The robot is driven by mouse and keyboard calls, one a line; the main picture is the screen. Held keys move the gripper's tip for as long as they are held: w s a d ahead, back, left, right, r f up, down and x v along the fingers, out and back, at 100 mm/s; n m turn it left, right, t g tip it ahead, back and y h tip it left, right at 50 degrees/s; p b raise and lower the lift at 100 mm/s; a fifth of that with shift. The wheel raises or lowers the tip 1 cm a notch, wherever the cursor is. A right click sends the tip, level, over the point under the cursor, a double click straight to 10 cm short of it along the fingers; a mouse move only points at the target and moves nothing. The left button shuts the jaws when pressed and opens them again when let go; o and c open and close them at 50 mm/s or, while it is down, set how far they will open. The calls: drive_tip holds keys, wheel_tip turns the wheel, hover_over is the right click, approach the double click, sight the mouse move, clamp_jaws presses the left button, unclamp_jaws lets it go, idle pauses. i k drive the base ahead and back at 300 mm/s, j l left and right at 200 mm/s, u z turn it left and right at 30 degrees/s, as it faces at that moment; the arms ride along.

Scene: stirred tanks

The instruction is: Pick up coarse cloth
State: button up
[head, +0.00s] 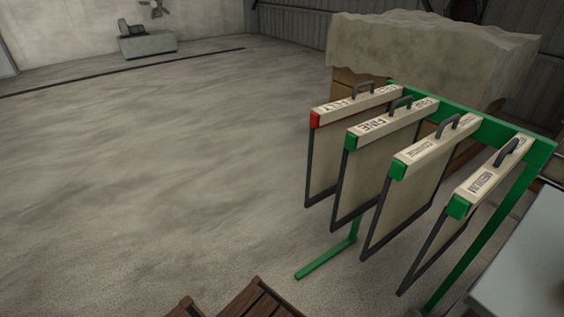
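Several framed cloths hang side by side on a green rack (470,116) at the right. The coarse cloth (408,205) is third from the left; its small label looks like "COARSE". It has a cream top bar with a green end and a grey handle, and hangs upright with its lower frame clear of the floor. Its neighbours are the cloth labelled FINE (380,170) on its left and the one labelled MEDIUM (441,245) on its right. The cloth furthest left (330,165) has a red end. My gripper is not in view.
A large block under a pale cover (420,45) stands behind the rack. A light grey surface (525,260) is at the lower right, and brown slatted wood (258,300) at the bottom. A rack foot (325,260) reaches along the floor. Open floor (150,170) lies left.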

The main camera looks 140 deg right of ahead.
sight(428, 160)
drive_tip(key=l+u, duration=0.15)
drive_tip(key=u, duration=0.3)
drive_tip(key=l+u, duration=0.2)
drive_tip(key=u, duration=0.3)
drive_tip(key=l+u, duration=0.15)
drive_tip(key=u, duration=4.4)
drive_tip(key=i+j+z, duration=0.15)
drive_tip(key=j+z, duration=0.2)
drive_tip(key=j, duration=0.75)
drive_tip(key=j+z, duration=0.4)
drive_tip(key=j, duration=0.65)
